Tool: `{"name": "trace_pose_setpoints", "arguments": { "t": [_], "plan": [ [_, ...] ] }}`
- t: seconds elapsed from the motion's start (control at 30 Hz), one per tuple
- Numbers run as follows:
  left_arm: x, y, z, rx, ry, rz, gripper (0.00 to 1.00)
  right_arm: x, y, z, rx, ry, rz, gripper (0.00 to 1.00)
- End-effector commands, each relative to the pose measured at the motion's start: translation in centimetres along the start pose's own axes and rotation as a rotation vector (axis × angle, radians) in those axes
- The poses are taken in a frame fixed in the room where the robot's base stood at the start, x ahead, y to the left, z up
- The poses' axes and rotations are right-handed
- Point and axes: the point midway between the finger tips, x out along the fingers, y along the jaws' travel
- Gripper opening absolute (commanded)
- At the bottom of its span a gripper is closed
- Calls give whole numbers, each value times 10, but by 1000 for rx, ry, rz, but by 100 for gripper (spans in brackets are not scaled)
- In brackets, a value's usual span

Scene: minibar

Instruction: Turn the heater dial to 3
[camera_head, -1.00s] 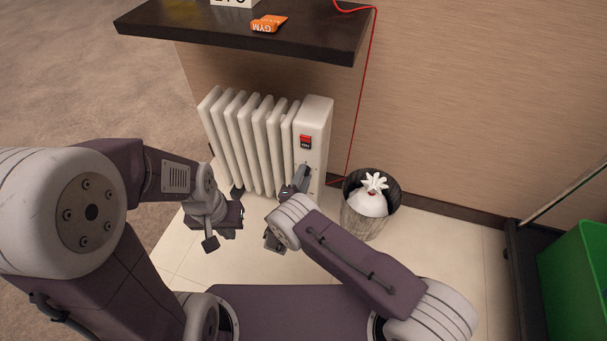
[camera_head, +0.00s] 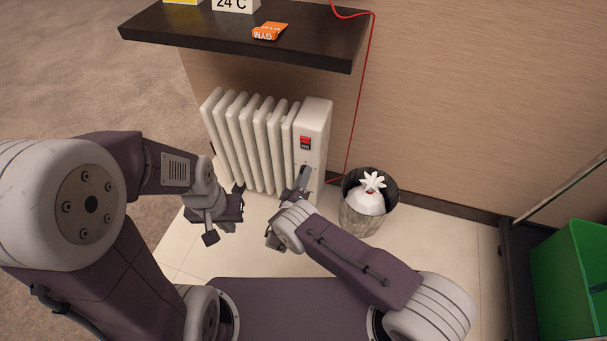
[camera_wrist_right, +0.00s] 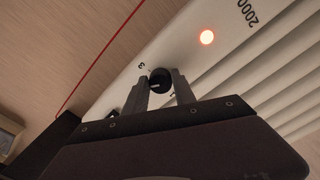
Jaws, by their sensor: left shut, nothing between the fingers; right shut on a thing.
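The white heater (camera_head: 313,125) stands against the wall below the dark shelf, with a red switch (camera_head: 305,142) on its end panel. My right gripper (camera_head: 303,176) is at the lower part of that panel and hides the dial in the head view. In the right wrist view, the gripper (camera_wrist_right: 160,88) is shut on the black heater dial (camera_wrist_right: 160,80), one finger on each side. A pale mark shows on the dial face. The numeral 3 (camera_wrist_right: 141,65) is printed just up and left of it. My left gripper (camera_head: 228,212) is shut and empty, left of the right one.
An orange lamp (camera_wrist_right: 207,37) glows on the panel. A waste bin (camera_head: 362,205) with a white bag stands right of the heater. A red cord (camera_head: 361,100) hangs between them. The dark shelf (camera_head: 220,30) juts out above. A green bin (camera_head: 570,275) is at far right.

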Motion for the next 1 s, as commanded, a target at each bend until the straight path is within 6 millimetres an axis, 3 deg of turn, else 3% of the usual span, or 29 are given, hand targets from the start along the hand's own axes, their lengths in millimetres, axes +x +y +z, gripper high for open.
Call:
{"name": "trace_pose_setpoints", "arguments": {
  "t": [0.6,1.0],
  "plan": [
    [-25,0,-2,0,0,0,0,0,-1,-1,566,0,-3,0],
    [-33,1,-4,0,0,0,0,0,-2,-2,804,0,-2,0]
  ]
}}
